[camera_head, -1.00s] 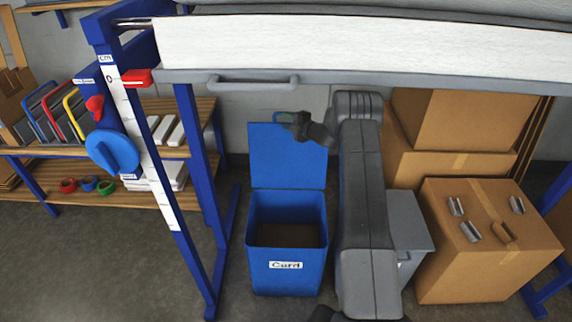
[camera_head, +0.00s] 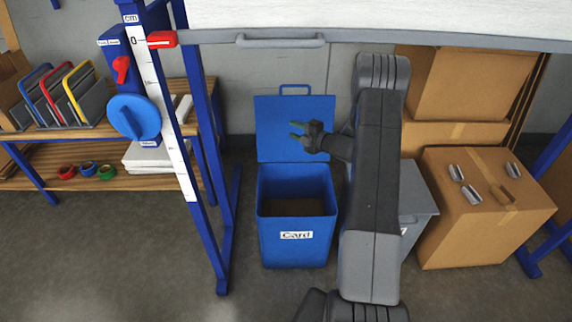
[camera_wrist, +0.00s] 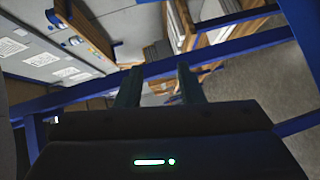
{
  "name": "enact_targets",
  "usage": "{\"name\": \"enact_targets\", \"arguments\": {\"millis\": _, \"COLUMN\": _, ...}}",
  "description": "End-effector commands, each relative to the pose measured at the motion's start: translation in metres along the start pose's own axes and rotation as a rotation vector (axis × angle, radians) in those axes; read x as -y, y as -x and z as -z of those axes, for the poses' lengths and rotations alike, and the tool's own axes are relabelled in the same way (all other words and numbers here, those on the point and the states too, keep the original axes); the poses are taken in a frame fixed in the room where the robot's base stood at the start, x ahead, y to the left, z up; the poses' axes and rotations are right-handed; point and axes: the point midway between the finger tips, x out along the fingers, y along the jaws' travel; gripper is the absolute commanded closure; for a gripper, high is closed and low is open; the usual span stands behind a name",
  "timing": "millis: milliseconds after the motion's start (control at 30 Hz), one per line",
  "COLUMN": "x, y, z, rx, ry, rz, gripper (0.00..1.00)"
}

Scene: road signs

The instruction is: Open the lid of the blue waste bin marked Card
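The blue waste bin (camera_head: 297,250) marked Card stands on the floor below the bench. Its blue lid (camera_head: 283,140) stands upright at the back, with a loop handle along its top edge, so the bin's mouth is open and its dark inside shows. My gripper (camera_head: 297,131) is in front of the lid in the head view, its two fingers apart and nothing between them. I cannot tell whether it touches the lid. In the wrist view the two fingers (camera_wrist: 158,85) are also apart and empty.
A grey bin (camera_head: 414,205) stands right of the blue bin, partly behind my arm. Cardboard boxes (camera_head: 485,235) fill the right side. A blue bench post (camera_head: 208,180) with a scale and blue knob stands left. Wooden shelves (camera_head: 120,182) hold tape rolls. Floor in front is clear.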

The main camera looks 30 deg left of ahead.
Motion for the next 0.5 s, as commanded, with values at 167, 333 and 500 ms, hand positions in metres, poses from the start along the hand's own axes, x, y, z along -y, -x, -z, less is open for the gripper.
{"name": "enact_targets", "arguments": {"millis": 167, "x": 0.029, "y": 0.019, "z": 0.015, "rx": 0.000, "ry": -0.004, "rz": 0.001, "gripper": 0.66}}
{"name": "enact_targets", "arguments": {"millis": 333, "x": 0.052, "y": 0.034, "z": 0.030, "rx": 0.001, "ry": -0.003, "rz": 0.000, "gripper": 0.66}}
{"name": "enact_targets", "arguments": {"millis": 500, "x": 0.067, "y": 0.041, "z": 0.034, "rx": 0.000, "ry": -0.001, "rz": 0.000, "gripper": 0.66}}
